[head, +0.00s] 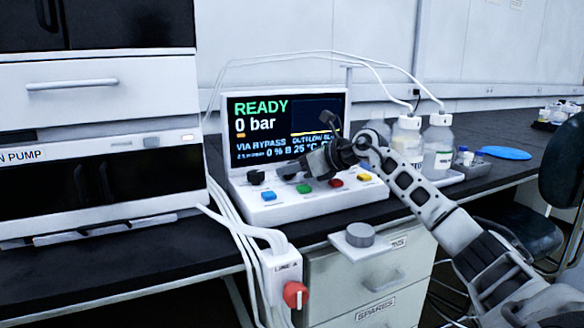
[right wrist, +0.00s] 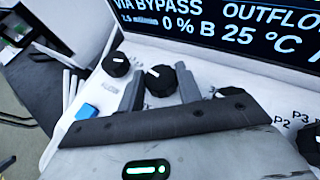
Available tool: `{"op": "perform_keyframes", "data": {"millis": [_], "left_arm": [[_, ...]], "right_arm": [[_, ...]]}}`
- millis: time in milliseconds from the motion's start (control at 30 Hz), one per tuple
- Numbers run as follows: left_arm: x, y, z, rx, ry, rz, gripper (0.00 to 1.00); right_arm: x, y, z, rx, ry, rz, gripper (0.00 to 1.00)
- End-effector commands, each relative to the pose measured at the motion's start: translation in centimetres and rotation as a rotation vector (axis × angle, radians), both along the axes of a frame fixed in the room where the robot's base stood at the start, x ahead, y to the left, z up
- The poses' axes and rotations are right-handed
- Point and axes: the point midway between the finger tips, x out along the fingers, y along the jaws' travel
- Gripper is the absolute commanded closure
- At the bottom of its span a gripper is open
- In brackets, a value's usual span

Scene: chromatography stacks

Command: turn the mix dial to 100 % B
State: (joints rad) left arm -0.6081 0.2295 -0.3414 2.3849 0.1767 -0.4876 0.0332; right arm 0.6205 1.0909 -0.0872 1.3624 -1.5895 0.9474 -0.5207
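The white console (head: 300,205) carries a screen (head: 285,128) that reads READY, 0 bar, VIA BYPASS, 0 % B and 25 °C. A row of black dials runs below the screen. My right gripper (right wrist: 160,72) is over this row. In the head view my right gripper (head: 307,166) covers most dials. My left gripper is not in view.
Another dial (right wrist: 115,63) is close on the left, and one (right wrist: 230,92) is close on the right. Blue (head: 268,196), green (head: 304,188), red (head: 336,182) and yellow (head: 364,177) buttons line the console front. Bottles (head: 437,145) with tubing stand behind my right arm.

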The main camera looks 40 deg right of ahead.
Motion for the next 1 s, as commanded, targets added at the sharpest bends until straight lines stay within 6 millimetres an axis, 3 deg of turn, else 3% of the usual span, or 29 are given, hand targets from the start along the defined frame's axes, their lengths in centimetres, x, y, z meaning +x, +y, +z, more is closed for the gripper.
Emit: {"op": "perform_keyframes", "data": {"millis": [467,1000], "left_arm": [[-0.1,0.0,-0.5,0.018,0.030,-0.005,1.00],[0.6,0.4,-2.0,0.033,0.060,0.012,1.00]], "right_arm": [[-0.1,0.1,0.1,-0.004,0.002,-0.061,0.88],[0.0,1.0,-0.2,0.000,-0.006,-0.498,0.88]]}}
